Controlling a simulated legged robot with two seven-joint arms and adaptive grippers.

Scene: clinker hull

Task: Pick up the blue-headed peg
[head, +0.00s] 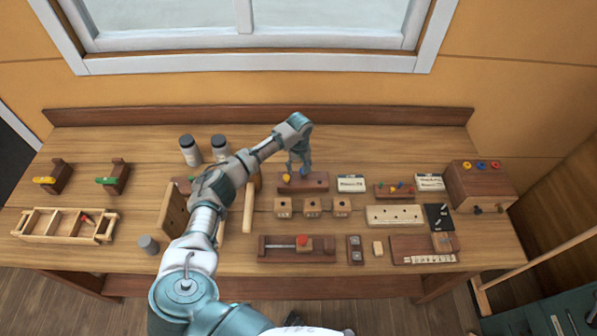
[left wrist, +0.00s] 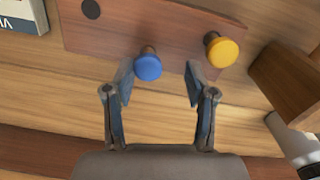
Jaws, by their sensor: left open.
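The blue-headed peg (left wrist: 148,67) stands in a dark wooden block (left wrist: 110,30), next to a yellow-headed peg (left wrist: 220,50). My left gripper (left wrist: 160,85) is open, with its fingertips on either side of the blue head in the left wrist view and no visible contact. In the head view, my left gripper (head: 300,170) points down over the block (head: 315,182). The blue head (head: 304,172) is partly hidden by the gripper there, and the yellow head (head: 287,177) shows to its left. My right gripper is not in view.
A white labelled card (head: 351,184) lies right of the block. Two grey-capped jars (head: 189,150) stand at the back left. A small rack with coloured pegs (head: 394,190) is further right.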

